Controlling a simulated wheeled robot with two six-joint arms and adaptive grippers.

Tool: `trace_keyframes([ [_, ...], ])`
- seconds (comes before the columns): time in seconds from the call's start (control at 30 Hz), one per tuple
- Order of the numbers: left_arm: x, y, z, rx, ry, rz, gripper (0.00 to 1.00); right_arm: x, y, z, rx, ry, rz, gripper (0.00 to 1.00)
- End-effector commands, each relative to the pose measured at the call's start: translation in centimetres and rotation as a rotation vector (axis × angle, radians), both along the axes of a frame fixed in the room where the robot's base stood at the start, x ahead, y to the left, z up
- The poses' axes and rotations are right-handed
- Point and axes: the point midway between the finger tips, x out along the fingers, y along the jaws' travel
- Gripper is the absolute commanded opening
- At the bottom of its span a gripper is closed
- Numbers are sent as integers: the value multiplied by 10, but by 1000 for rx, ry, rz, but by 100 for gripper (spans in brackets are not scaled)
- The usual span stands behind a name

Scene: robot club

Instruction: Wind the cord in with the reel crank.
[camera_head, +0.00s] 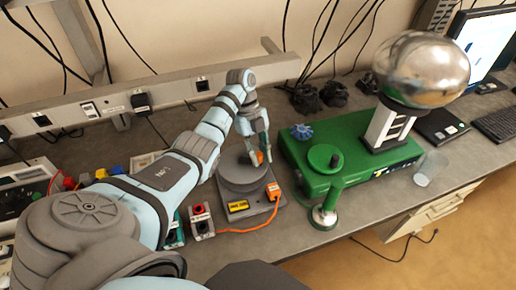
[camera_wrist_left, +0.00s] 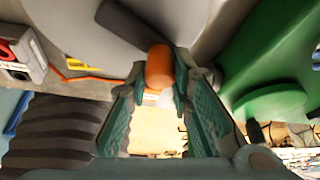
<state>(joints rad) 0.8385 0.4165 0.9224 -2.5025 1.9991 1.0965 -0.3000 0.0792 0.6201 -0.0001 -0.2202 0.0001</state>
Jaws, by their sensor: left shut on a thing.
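The reel is a grey round drum (camera_head: 234,181) on a flat grey base on the bench. My left gripper (camera_head: 262,157) reaches down over the drum and is shut on the orange crank knob, which is mostly hidden in the head view. In the left wrist view, the orange knob (camera_wrist_left: 160,68) sits between the tips of the green-padded fingers (camera_wrist_left: 161,84). The dark crank arm (camera_wrist_left: 128,27) runs from the knob across the pale drum (camera_wrist_left: 75,22). My right gripper is not in view.
A green machine (camera_head: 300,150) with a large metal sphere (camera_head: 421,68) stands close right of the reel. A clear cup (camera_head: 430,169) stands near the bench edge. A wall rail (camera_head: 185,90) runs behind.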

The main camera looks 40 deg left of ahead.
Motion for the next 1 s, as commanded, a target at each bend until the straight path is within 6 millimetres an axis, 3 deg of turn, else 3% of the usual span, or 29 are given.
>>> trace_keyframes([
  [0.4,-10,-3,1,2,2,-219,0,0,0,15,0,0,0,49],
  [0.97,-11,-2,-1,3,-2,-255,0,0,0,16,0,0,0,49],
  [1.0,-11,-2,-1,3,-2,-255,22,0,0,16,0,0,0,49],
])
